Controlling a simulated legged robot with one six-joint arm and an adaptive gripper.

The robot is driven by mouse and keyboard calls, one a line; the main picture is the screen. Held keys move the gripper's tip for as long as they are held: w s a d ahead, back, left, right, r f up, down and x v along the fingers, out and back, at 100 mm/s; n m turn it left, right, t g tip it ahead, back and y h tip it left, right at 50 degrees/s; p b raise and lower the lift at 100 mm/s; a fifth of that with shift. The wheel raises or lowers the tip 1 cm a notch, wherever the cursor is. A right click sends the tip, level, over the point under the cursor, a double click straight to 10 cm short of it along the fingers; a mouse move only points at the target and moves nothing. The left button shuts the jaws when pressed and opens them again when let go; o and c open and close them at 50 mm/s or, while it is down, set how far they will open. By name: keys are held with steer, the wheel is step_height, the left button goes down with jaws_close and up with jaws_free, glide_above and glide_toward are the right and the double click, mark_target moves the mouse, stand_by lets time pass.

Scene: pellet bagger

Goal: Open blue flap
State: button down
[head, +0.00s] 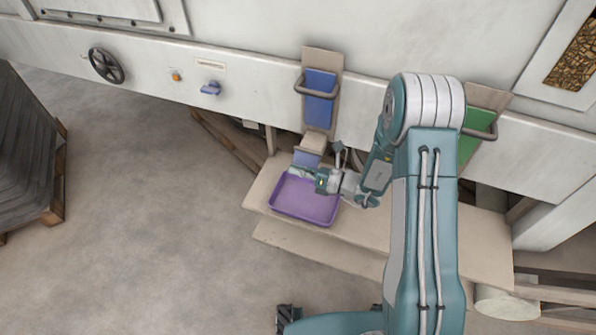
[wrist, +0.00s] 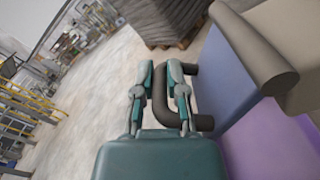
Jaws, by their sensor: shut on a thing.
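The blue flap (head: 306,158) hangs at the mouth of a beige chute (head: 313,141) in the head view. In the wrist view it is a blue-lavender panel (wrist: 228,78) with a dark curved handle (wrist: 160,100). My gripper (head: 296,174) is at the flap's lower front, above the purple tray. In the wrist view my gripper's fingers (wrist: 161,85) are shut on the dark handle, which passes between them. In the head view my gripper hides the handle and part of the flap's lower edge.
A purple tray (head: 305,201) sits on a beige ledge (head: 258,195) under the chute. A blue panel with a handle (head: 319,97) is above, and a green panel (head: 467,149) is at right.

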mark_target(298, 153)
steer(key=r+m, duration=0.2)
steer(key=m, duration=0.1)
steer(key=r+m, duration=0.1)
steer(key=shift+w+m, duration=0.25)
steer(key=shift+m, duration=0.05)
steer(key=shift+w+d+r+m, duration=0.15)
steer(key=shift+r+m, duration=0.15)
steer(key=shift+m, duration=0.5)
steer(key=shift+w+r+m, duration=0.2)
steer(key=shift+r+m, duration=0.15)
steer(key=shift+m, duration=0.45)
steer(key=shift+w+d+r+m, duration=0.15)
steer(key=shift+r+m, duration=0.15)
steer(key=shift+m, duration=0.5)
steer(key=c, duration=1)
jaws_free()
steer(key=shift+c, duration=0.2)
steer(key=shift+o, duration=0.4)
steer(key=shift+a, duration=0.15)
steer(key=v, duration=1.2)
